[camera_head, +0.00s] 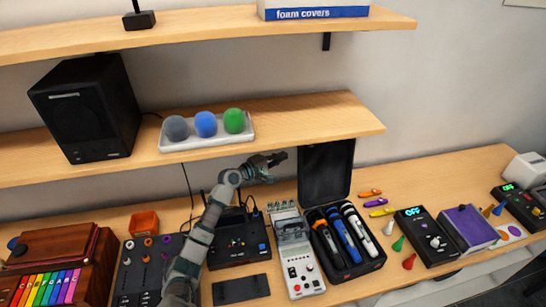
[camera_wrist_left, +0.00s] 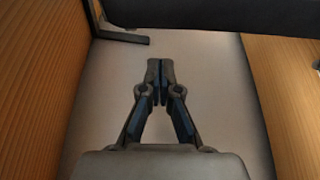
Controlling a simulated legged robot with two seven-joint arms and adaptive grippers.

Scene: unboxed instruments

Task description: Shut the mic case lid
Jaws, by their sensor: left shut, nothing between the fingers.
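The black mic case (camera_head: 373,263) sits on the table right of centre. It holds three microphones, with orange, blue and white parts, side by side. Its lid (camera_head: 325,173) stands open and upright at the back, below the shelf. My left gripper (camera_head: 283,157) is shut and empty, just left of the lid's upper left edge and apart from it. In the left wrist view its fingers (camera_wrist_left: 160,72) are closed together, and a dark panel that looks like the lid (camera_wrist_left: 225,14) crosses the top. My right gripper is not in view.
The lower shelf (camera_head: 330,115) hangs close above my left gripper. A white device (camera_head: 303,275) stands directly left of the case. Markers (camera_head: 378,202) and a black device (camera_head: 428,236) lie to its right. A black router-like box (camera_head: 236,240) stands near my left arm.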

